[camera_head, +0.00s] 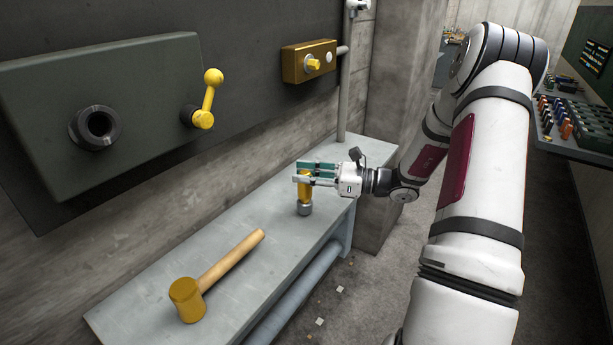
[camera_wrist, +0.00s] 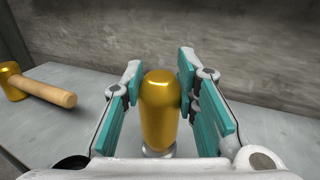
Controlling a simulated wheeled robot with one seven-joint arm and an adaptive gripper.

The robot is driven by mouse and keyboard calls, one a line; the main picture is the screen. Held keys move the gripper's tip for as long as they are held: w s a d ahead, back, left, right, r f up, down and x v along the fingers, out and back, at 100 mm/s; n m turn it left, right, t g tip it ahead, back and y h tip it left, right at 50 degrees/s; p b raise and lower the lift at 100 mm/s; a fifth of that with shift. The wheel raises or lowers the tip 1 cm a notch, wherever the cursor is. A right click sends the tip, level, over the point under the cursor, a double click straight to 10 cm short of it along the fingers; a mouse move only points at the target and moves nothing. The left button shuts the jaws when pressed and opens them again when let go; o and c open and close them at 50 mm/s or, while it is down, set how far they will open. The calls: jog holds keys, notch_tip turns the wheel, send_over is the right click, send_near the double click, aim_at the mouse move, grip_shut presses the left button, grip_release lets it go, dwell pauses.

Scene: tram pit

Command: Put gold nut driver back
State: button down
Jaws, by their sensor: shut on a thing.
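The gold nut driver (camera_head: 305,193) is upright at the far end of the grey bench, gold handle up and grey socket end down. My gripper (camera_head: 304,174) reaches in level from the right and is shut on the handle. In the wrist view, the rounded gold handle (camera_wrist: 160,105) stands between the two teal finger pads of my gripper (camera_wrist: 160,95). Its lower end is mostly hidden there behind the wrist housing. I cannot tell whether the socket end touches the bench or hangs just above it.
A mallet (camera_head: 188,297) with a gold head and wooden handle lies at the bench's near end. The bench (camera_head: 250,290) is clear between. A dark wall box (camera_head: 60,150) with a yellow crank (camera_head: 208,105) and a gold box (camera_head: 308,62) are above.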

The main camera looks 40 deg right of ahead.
jog(key=shift+f, duration=0.3)
jog(key=shift+f, duration=0.15)
jog(key=c, duration=1.2)
grip_release()
jog(key=shift+c, duration=0.2)
jog(key=shift+f, duration=0.1)
jog(key=b+v, duration=0.2)
jog(key=v, duration=1.1)
jog(key=s+a+r+n+g+h, duration=0.1)
jog(key=s+a+r+n+g, duration=0.15)
jog(key=a+n+g, duration=0.6)
jog(key=s+a+r+n+g+h, duration=0.1)
jog(key=a+r+n+g+h, duration=0.2)
jog(key=a, duration=1)
jog(key=s+a+r+n+t+h, duration=0.3)
jog(key=s+a+r+n+h, duration=0.4)
jog(key=s+n, duration=0.4)
jog(key=r+n+h, duration=0.1)
jog(key=n, duration=0.4)
